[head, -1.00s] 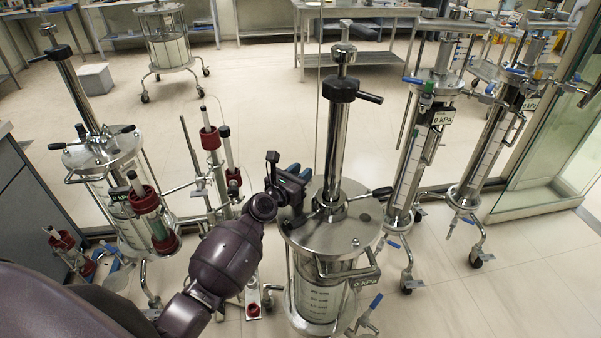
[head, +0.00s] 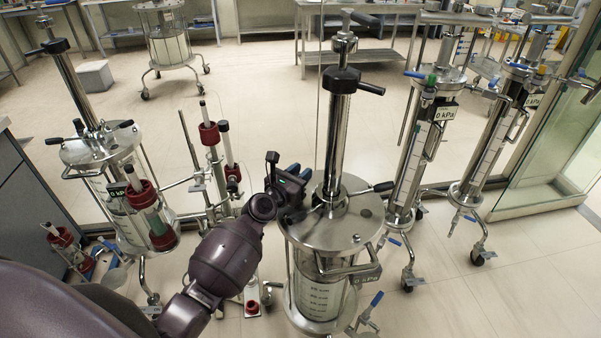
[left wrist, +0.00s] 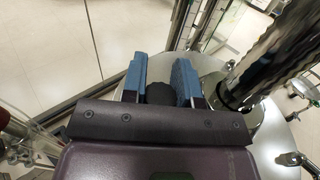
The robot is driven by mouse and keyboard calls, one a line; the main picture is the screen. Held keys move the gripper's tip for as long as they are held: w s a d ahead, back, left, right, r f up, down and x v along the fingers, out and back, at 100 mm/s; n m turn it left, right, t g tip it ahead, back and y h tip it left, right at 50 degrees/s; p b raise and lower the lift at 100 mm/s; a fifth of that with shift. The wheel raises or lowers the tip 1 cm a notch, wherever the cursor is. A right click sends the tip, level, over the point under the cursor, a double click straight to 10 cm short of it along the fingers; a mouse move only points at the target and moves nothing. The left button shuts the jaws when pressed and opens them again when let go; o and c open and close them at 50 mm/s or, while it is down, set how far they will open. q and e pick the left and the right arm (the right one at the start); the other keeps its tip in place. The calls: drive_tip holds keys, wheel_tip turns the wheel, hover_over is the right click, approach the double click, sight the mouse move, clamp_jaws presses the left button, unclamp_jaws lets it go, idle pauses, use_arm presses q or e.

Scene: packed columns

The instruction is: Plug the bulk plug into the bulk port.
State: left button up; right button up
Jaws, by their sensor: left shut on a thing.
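My left gripper (head: 298,173) is over the left rim of the middle steel column's lid (head: 345,232). Its two blue fingers (left wrist: 160,80) also show in the left wrist view, closed on a dark rounded thing (left wrist: 160,93). Most of that thing is hidden by the fingers and the gripper body, so I cannot tell whether it is the bulk plug. I cannot make out the bulk port in either view. The column's shiny upright shaft (head: 338,140) stands just right of the gripper; it also shows in the left wrist view (left wrist: 265,62). My right gripper is not in view.
A black-knobbed lever (head: 382,187) juts from the middle column's right side. Another column (head: 100,150) and red-capped tubes (head: 209,135) stand to the left. Two slimmer columns with gauges (head: 446,114) stand to the right, before a glass cabinet (head: 540,195).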

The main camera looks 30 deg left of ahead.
use_arm(q)
drive_tip(key=shift+f, duration=0.2)
drive_tip(key=o, duration=1)
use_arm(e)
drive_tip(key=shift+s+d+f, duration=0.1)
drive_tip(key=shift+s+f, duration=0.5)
use_arm(q)
drive_tip(key=shift+s, duration=0.15)
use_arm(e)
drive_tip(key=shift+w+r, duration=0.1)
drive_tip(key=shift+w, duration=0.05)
use_arm(q)
drive_tip(key=shift+s, duration=0.25)
drive_tip(key=s, duration=0.3)
drive_tip(key=s+a, duration=0.1)
drive_tip(key=s, duration=0.4)
drive_tip(key=shift+s+a, duration=0.15)
drive_tip(key=shift+s, duration=0.25)
drive_tip(key=shift+s+a, duration=0.1)
drive_tip(key=shift+s, duration=0.5)
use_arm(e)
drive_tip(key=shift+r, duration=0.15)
